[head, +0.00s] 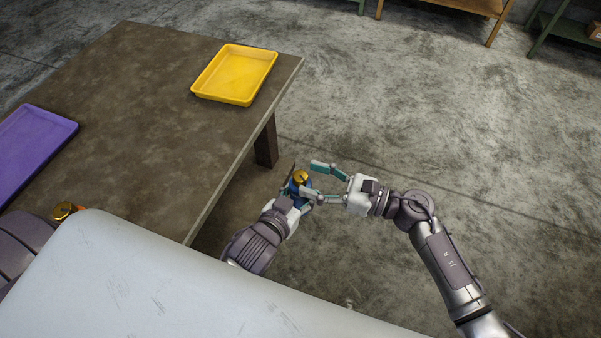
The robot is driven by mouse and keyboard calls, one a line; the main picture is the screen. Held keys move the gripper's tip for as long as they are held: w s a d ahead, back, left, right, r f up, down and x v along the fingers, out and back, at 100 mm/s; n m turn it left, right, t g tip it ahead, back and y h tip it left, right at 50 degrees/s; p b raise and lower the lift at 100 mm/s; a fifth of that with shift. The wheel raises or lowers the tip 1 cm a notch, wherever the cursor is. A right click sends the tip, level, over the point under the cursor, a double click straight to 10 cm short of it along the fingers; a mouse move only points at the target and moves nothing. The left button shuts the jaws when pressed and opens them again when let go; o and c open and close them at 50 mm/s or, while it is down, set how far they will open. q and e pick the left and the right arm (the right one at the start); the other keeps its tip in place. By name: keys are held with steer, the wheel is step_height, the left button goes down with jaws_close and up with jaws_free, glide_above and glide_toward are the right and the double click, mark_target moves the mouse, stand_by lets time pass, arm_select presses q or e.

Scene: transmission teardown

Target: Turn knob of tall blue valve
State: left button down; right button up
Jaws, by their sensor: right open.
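The blue valve (299,187) with a gold knob (301,176) on top is held off the table's right edge, over the floor. My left gripper (293,189) comes up from below and is shut on the blue valve; its fingers are partly hidden by the valve and the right gripper. My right gripper (314,180) is open and points left. One of its fingers lies above and right of the knob, the other overlaps the blue body just below it. I cannot tell whether that lower finger touches the valve.
A brown table (140,110) fills the left side. It bears a yellow tray (228,99) near its far right corner and a purple tray (38,150) at the left. A gold part (63,211) shows at lower left, partly hidden. Shelving (470,6) stands far back; the floor at right is clear.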

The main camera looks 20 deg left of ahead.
mark_target(308, 178)
steer(key=shift+a, duration=1.7)
jaws_close()
